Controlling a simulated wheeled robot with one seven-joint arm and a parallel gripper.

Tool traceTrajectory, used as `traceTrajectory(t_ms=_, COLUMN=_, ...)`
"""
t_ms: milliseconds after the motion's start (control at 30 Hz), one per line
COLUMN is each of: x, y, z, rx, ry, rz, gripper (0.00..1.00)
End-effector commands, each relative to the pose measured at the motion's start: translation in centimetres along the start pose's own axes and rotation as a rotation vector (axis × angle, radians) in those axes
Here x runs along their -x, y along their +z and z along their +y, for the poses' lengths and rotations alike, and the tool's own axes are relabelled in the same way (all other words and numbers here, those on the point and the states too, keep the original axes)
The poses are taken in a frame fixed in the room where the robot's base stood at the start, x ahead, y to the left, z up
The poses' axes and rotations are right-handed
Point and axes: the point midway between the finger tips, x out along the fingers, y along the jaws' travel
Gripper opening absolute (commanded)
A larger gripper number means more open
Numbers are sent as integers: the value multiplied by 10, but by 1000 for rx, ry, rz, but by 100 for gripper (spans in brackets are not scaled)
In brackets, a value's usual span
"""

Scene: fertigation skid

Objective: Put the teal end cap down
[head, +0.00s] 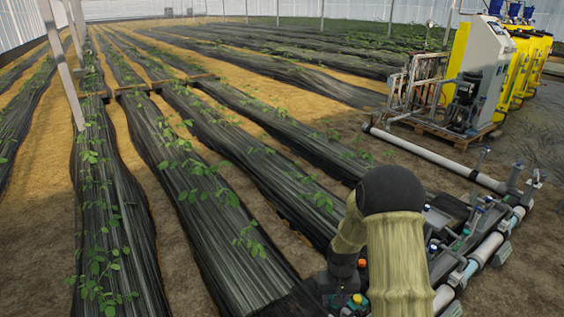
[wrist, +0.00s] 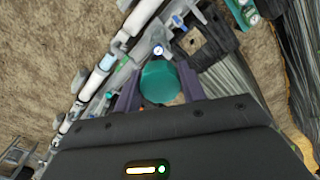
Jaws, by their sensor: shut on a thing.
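The teal end cap (wrist: 160,83) is round and shows at the centre of the wrist view. My gripper (wrist: 159,88) is shut on it, with one purple-grey finger on each side. The cap hides what lies directly under it. In the head view my arm covers the area in front, and I cannot make out the held cap or the fingertips there.
A white pipe with valves and fittings (wrist: 103,77) runs diagonally beside the cap in the wrist view. A dark tray (wrist: 208,42) lies to the upper right. In the head view, the pumping skid (head: 470,85) stands at the back right, and planted black-film rows (head: 215,190) fill the left.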

Motion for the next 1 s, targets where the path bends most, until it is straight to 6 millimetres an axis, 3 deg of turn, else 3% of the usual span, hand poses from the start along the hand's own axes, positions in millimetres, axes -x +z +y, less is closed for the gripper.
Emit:
traceTrajectory(t_ms=33, x=16, y=1, z=0, rx=1, ry=1, rz=-1, gripper=18)
traceTrajectory(t_ms=1000, x=122, y=17, z=0, rx=3, ry=-3, rz=-1, gripper=18)
